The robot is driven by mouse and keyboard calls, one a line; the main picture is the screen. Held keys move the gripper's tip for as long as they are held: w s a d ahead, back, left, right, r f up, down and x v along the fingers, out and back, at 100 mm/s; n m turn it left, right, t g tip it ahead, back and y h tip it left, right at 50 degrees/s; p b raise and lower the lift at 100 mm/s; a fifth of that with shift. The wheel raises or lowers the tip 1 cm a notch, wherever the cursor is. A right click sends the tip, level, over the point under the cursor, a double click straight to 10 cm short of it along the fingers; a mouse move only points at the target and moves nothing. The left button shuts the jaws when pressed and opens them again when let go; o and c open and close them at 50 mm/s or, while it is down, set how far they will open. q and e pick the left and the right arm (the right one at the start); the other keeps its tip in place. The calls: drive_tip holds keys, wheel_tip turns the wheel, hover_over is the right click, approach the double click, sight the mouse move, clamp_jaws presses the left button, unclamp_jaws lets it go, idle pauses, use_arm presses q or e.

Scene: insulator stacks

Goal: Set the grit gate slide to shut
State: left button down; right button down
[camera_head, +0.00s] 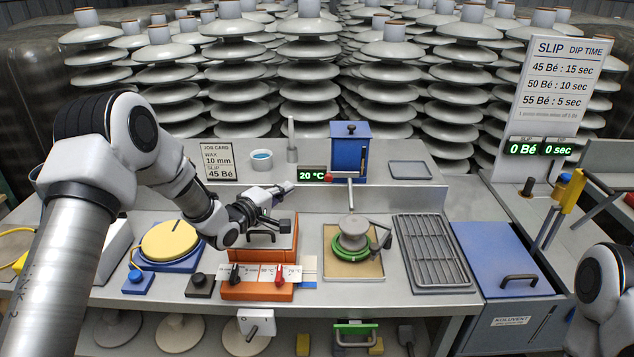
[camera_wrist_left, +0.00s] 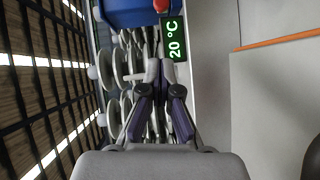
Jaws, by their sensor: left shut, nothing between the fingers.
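A blue hopper box (camera_head: 349,150) stands at the back of the bench, with a black knob on its lid. A red knob (camera_head: 328,176) sits at its lower left, probably the end of the gate slide. A grey stem drops below the hopper. In the left wrist view, the hopper (camera_wrist_left: 130,14) and the red knob (camera_wrist_left: 161,5) show at the top edge. My left gripper (camera_head: 287,188) is shut and empty, left of the red knob and apart from it. Its shut fingers (camera_wrist_left: 158,85) point toward the hopper in the wrist view. My right gripper is out of view.
A green 20 °C display (camera_head: 314,176) stands beside the red knob. An orange box (camera_head: 258,289) with sliders is below my left arm. A grey insulator piece (camera_head: 353,236) sits on a tan board. A wire rack (camera_head: 432,252) lies farther right. Insulator stacks fill the background.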

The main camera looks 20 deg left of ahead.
sight(342, 174)
use_arm(q)
drive_tip(key=w+d+f+p, duration=0.1)
drive_tip(key=w+d, duration=0.4)
drive_tip(key=w, duration=0.3)
drive_tip(key=shift+d+f, duration=0.2)
drive_tip(key=shift+d, duration=0.05)
drive_tip(key=d, duration=0.2)
drive_tip(key=w+d, duration=0.1)
drive_tip(key=d, duration=0.1)
drive_tip(key=shift+b, duration=0.3)
drive_tip(key=shift+r, duration=0.1)
